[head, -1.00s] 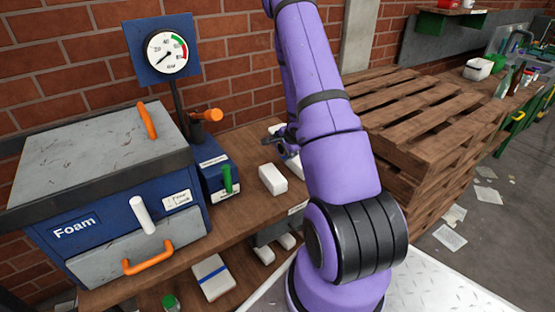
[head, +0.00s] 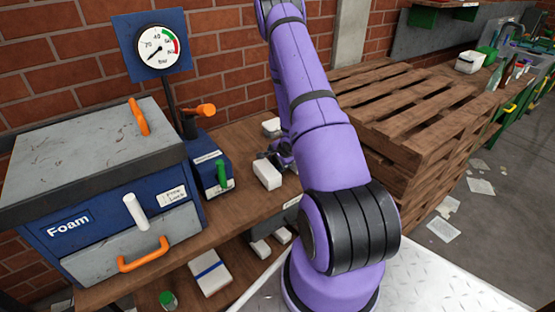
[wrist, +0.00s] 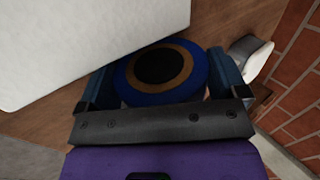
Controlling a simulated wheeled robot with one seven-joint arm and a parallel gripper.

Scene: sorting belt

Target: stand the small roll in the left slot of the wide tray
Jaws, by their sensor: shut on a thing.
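The small roll (wrist: 152,98) is a blue ring with a tan core and a dark centre. It shows end-on in the wrist view between the two blue-grey fingers of my gripper (wrist: 160,80), which is shut on it. In the head view my gripper (head: 275,156) is a small dark shape over the bench, just behind a white block (head: 267,175) and partly hidden by my arm. The roll cannot be made out there. I cannot pick out the wide tray or its left slot in either view.
The white block also fills the upper left of the wrist view (wrist: 80,45), close to the roll. A second white object (head: 271,127) lies farther back. The blue Foam cabinet (head: 70,228) and a small blue box (head: 213,185) stand left. A pallet stack (head: 430,100) stands right.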

